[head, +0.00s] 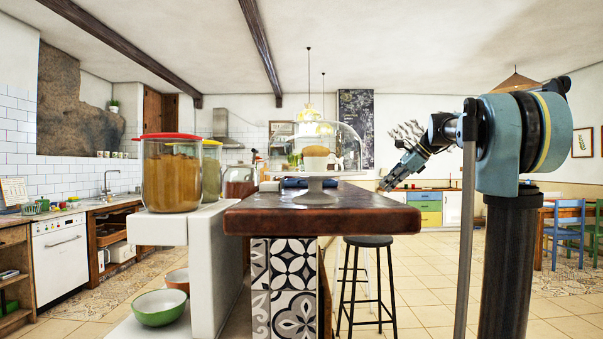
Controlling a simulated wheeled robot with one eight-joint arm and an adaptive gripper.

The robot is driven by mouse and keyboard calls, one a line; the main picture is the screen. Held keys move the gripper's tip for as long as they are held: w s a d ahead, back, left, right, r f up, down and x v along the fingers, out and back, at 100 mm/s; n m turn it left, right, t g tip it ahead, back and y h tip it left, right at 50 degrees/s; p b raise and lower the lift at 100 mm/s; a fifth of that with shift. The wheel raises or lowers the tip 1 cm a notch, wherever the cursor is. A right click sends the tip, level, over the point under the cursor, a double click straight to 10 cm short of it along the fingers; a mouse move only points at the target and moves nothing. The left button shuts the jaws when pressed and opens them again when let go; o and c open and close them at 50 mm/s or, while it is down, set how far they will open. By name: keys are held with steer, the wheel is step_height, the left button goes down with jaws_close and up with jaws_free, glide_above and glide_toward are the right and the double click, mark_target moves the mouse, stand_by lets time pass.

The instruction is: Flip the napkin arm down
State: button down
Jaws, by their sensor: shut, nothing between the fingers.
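My gripper (385,186) is at the right of the dark wooden counter top, pointing down and left, with its tip beside the far right part of the counter. It is small in the picture, and its fingers look closed with nothing held. No napkin holder or napkin arm can be clearly made out.
A glass-domed cake stand (316,190) stands on the counter (330,215). Large jars (171,180) stand on the white shelf to the left, with bowls (160,307) below. A black stool (369,241) stands right of the counter. Open tiled floor lies further right.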

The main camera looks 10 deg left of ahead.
steer(key=shift+m+g+y, duration=0.4)
steer(key=shift+g+y, duration=0.4)
steer(key=shift+y, duration=0.1)
steer(key=a+r, duration=0.1)
steer(key=a, duration=0.1)
steer(key=a+r, duration=0.2)
steer(key=a, duration=0.1)
steer(key=a+r, duration=0.1)
steer(key=a, duration=0.2)
steer(key=shift+s+r, duration=0.1)
steer(key=shift+r, duration=0.2)
steer(key=s+a+r+g+y, duration=0.1)
steer(key=s+a+r+g, duration=0.2)
steer(key=s+a, duration=0.3)
steer(key=a+r, duration=0.1)
steer(key=a, duration=0.3)
steer(key=shift+s+r+n+y, duration=0.2)
steer(key=shift+s+n+y, duration=0.2)
steer(key=x, duration=1)
steer(key=shift+s, duration=0.15)
steer(key=shift+s+a+r, duration=0.1)
steer(key=shift+a+r, duration=0.05)
steer(key=shift+a, duration=0.4)
steer(key=shift+s+a+r, duration=0.1)
steer(key=shift+a+r, duration=0.05)
steer(key=shift+a, duration=0.4)
steer(key=shift+a+r, duration=0.3)
steer(key=shift+a, duration=0.5)
steer(key=shift+w+d, duration=0.1)
